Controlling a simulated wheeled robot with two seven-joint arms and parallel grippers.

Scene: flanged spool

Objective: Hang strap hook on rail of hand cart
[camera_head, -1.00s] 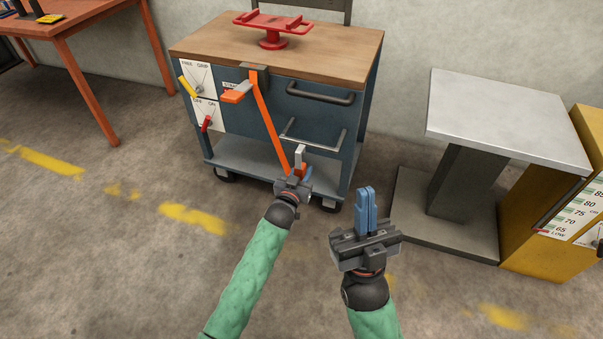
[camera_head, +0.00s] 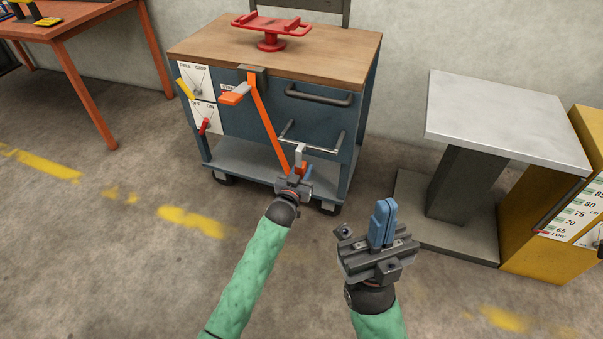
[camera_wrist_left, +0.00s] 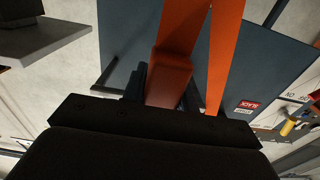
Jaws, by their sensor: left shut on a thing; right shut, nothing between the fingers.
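The orange strap (camera_head: 268,125) runs from a grey housing (camera_head: 254,75) at the cart's top edge down to my left gripper (camera_head: 296,181). My left gripper is shut on the strap's hook end; a pale grey hook part (camera_head: 301,155) sticks up there. In the left wrist view an orange block (camera_wrist_left: 170,78) sits at the fingers beside the strap (camera_wrist_left: 224,50). The rail (camera_head: 312,149) is a thin silver bar on the front of the blue hand cart (camera_head: 230,146). The hook appears just below it; contact cannot be told. My right gripper (camera_head: 383,208) is shut and empty, right of the cart.
A dark handle (camera_head: 320,95) sits above the rail. An orange lever (camera_head: 235,95) and a panel with yellow and red levers are at the cart's left. A red stand (camera_head: 271,30) is on top. A grey pedestal table (camera_head: 510,120) and yellow cabinet (camera_head: 560,200) stand right.

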